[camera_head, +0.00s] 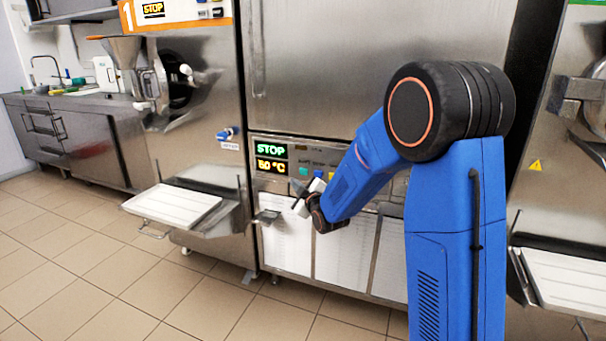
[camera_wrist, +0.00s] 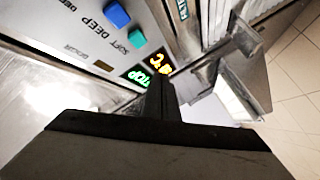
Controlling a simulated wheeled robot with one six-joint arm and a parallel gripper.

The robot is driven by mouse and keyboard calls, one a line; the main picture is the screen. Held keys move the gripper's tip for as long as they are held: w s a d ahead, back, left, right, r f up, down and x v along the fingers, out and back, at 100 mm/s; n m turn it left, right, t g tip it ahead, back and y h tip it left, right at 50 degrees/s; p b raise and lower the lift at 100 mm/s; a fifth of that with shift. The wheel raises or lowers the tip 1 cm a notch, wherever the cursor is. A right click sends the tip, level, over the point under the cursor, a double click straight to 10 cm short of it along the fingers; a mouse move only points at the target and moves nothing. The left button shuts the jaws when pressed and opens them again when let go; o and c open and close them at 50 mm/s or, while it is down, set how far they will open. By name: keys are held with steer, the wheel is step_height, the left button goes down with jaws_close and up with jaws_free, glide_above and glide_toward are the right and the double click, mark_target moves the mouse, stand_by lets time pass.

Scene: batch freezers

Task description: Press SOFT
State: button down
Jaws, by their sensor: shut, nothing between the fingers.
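The control panel (camera_head: 293,160) is on the front of the middle steel freezer. Its SOFT button is teal (camera_wrist: 137,37), with the printed word SOFT beside it in the wrist view. The same teal button shows small in the head view (camera_head: 304,171). A blue button (camera_wrist: 117,14) labelled DEEP is next to it. My gripper (camera_head: 297,190) is shut and empty, just in front of the panel's lower edge. In the wrist view, my gripper's dark tip (camera_wrist: 160,85) points near the display, and the teal button is above and left of it, apart in the picture.
The display (camera_head: 271,158) reads STOP in green and a temperature in yellow. A small metal bracket (camera_head: 267,216) juts out beside my gripper. A white tray shelf (camera_head: 172,205) sticks out from the left machine. Tiled floor (camera_head: 90,270) lies open in front.

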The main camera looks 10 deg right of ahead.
mark_target(299, 172)
steer(key=shift+w+d, duration=0.85)
steer(key=shift+w, duration=0.3)
steer(key=shift+w+d, duration=0.85)
steer(key=shift+w, duration=0.3)
steer(key=shift+w, duration=0.1)
stand_by(0.4)
steer(key=shift+w+d, duration=0.2)
steer(key=shift+w, duration=0.05)
steer(key=shift+w+d, duration=0.3)
steer(key=shift+w, duration=0.1)
stand_by(1.2)
steer(key=shift+s, duration=0.1)
steer(key=shift+s+a, duration=0.55)
steer(key=shift+s, duration=0.1)
steer(key=shift+s+a, duration=0.75)
steer(key=shift+s, duration=0.3)
steer(key=shift+s+a, duration=0.7)
steer(key=shift+s, duration=0.3)
